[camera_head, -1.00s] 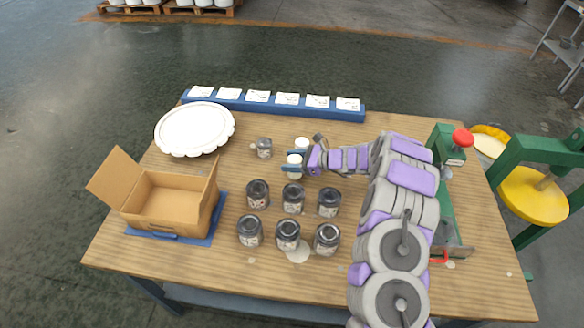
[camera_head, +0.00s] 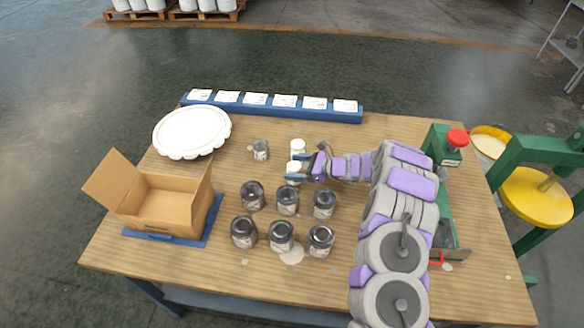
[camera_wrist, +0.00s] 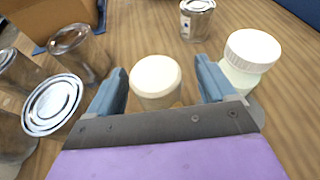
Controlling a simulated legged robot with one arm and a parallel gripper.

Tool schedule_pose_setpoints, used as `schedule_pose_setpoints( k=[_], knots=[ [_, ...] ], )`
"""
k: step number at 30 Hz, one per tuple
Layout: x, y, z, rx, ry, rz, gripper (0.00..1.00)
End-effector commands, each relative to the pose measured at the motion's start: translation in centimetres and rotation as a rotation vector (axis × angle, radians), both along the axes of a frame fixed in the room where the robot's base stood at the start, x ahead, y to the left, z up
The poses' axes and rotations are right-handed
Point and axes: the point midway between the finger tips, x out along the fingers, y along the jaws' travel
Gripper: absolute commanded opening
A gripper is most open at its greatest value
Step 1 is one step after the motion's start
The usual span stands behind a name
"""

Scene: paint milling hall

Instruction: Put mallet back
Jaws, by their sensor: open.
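I cannot make out a mallet in either view. My gripper (camera_head: 299,167) is low over the middle of the wooden table, with its blue fingers open. A cream, round-topped thing (camera_wrist: 155,78) lies between the fingers in the wrist view, with room on both sides. It also shows as a white top (camera_head: 293,168) in the head view. It looks like a jar, but its lower part is hidden. A white-lidded jar (camera_wrist: 250,58) stands just outside the finger on the right in the wrist view; it shows behind the gripper in the head view (camera_head: 298,147).
Several dark-lidded jars (camera_head: 287,200) stand in front of the gripper, and a small tin (camera_head: 261,150) behind left. An open cardboard box (camera_head: 165,205), a white scalloped plate (camera_head: 192,131) and a blue card rack (camera_head: 270,106) lie around. A green press (camera_head: 442,146) stands right.

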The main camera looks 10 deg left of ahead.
Motion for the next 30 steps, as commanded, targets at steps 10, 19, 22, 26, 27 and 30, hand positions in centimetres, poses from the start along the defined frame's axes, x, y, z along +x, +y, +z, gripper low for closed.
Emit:
schedule_pose_setpoints(
  k=[10,19,22,26,27,30],
  knots=[
    [-0.7,-1.9,1.2,-0.010,0.001,0.001,0.84],
    [-1.9,-8.3,3.4,-0.003,0.000,-0.002,0.84],
    [-2.2,-9.5,3.8,-0.003,-0.001,-0.001,0.84],
    [-2.4,-10.0,4.0,-0.007,0.000,0.001,0.84],
    [-2.5,-10.1,4.1,-0.008,0.001,0.002,0.84],
    [-2.5,-10.0,4.1,-0.011,0.000,0.002,0.84]
  ],
)
